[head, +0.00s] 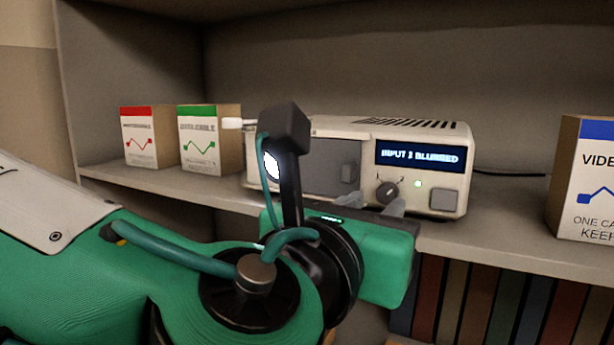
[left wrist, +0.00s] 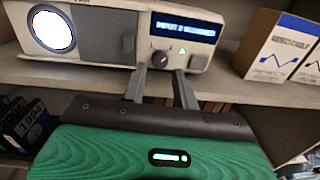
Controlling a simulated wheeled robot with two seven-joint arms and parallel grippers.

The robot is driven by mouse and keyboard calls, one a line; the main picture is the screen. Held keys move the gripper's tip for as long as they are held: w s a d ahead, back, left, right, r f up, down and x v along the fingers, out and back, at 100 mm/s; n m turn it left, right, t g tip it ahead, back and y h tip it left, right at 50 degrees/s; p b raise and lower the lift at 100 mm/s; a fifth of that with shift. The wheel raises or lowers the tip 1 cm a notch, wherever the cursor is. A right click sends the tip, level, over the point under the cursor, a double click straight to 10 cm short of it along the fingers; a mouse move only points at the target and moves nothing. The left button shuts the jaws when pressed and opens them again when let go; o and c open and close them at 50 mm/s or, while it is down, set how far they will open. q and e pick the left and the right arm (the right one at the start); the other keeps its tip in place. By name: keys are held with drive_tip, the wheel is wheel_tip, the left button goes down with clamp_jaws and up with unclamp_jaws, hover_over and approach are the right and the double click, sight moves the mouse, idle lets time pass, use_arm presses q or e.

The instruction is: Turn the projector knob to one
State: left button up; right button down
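The projector (head: 440,140) is a cream box on the shelf. Its dark round knob (head: 387,192) sits on the front, under a blue display (head: 418,155) that reads "INPUT", an unclear digit and "BLURRED". The knob also shows in the left wrist view (left wrist: 160,57), with a light pointer mark. My left gripper (head: 373,203) is in front of the projector, its two fingers spread apart and empty. In the left wrist view the fingertips (left wrist: 161,77) point at the knob, one to each side and slightly below it; I cannot tell whether they touch the projector. My right gripper is not in view.
A green light (head: 418,184) and a square button (head: 444,201) are right of the knob. Red-topped (head: 139,138) and green-topped (head: 199,140) cable boxes stand left, a blue-topped box (head: 590,180) right. Books (head: 475,300) fill the space below the shelf edge.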

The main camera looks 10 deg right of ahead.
sight(385, 197)
use_arm(q)
drive_tip(key=shift+p+x, duration=0.4)
drive_tip(key=shift+x, duration=0.8)
drive_tip(key=shift+w+d, duration=0.25)
drive_tip(key=shift+w, duration=0.1)
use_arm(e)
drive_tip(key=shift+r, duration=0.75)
